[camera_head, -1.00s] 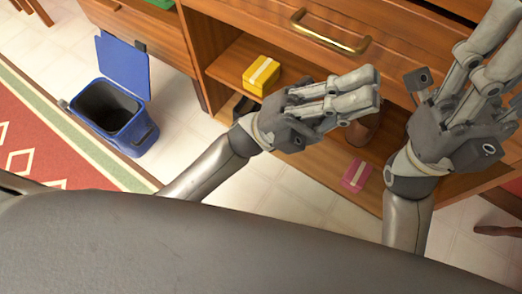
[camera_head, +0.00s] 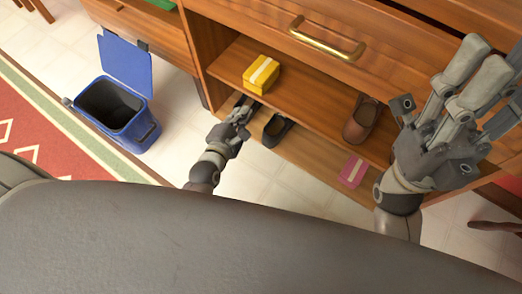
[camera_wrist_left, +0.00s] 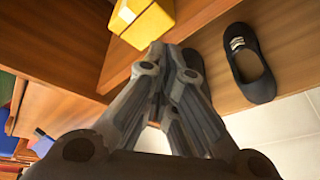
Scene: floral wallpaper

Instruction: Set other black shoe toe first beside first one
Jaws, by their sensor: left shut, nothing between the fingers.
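A black shoe (camera_head: 277,130) lies on the lower shelf of the wooden cabinet. My right gripper (camera_head: 436,88) is open and empty at the right.
A yellow box (camera_head: 260,74) and a brown shoe (camera_head: 362,122) are on the shelf above. A pink box (camera_head: 353,172) lies on the lower shelf, right. A drawer handle (camera_head: 326,42) juts out above. A blue bin (camera_head: 120,108) with raised lid stands left on the floor.

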